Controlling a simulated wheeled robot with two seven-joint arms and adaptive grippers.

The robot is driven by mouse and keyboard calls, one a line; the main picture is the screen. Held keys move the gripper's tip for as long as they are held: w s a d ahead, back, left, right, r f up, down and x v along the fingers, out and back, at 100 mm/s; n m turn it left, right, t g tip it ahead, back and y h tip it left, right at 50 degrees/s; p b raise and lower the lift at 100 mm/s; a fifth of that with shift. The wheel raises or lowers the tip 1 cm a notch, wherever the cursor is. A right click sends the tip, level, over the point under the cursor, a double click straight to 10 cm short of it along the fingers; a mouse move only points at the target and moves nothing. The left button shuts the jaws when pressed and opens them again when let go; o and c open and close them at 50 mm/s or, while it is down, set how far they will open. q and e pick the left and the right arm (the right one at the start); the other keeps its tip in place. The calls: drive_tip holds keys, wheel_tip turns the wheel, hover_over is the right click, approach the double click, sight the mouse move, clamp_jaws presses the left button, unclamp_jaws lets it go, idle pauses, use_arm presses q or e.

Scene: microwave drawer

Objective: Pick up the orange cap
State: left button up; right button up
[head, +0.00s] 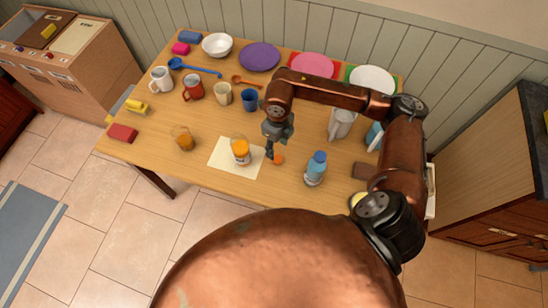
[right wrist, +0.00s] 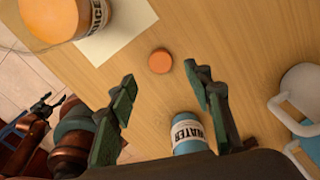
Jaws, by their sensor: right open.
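The orange cap (right wrist: 160,61) is a small flat disc lying on the wooden table; in the head view the cap (head: 279,159) shows beside my right gripper. My right gripper (head: 273,150) points down over the table with nothing between its fingers. In the right wrist view the right gripper (right wrist: 160,78) is open, with the cap just beyond and between its fingertips, not held. My left gripper (right wrist: 54,100) seems to show small at the left edge of the right wrist view, off the table; its opening is unclear. The head view does not show it.
An orange juice jar (head: 240,150) stands on a cream sheet (head: 224,160) left of the cap. A blue water bottle (head: 316,168) stands to its right.

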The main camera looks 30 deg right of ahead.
sight(278, 159)
drive_tip(key=shift+s+f, duration=0.1)
drive_tip(key=shift+f, duration=1.45)
wheel_tip(278, 159, down, 4)
drive_tip(key=shift+s+f+b, duration=0.1)
drive_tip(key=shift+f+b, duration=0.05)
drive_tip(key=shift+b, duration=0.25)
use_arm(q)
drive_tip(key=shift+s+f, duration=0.35)
drive_tip(key=shift+f, duration=0.05)
use_arm(e)
drive_tip(key=shift+c, duration=0.4)
drive_tip(key=c, duration=0.7)
drive_tip(key=shift+c, duration=0.2)
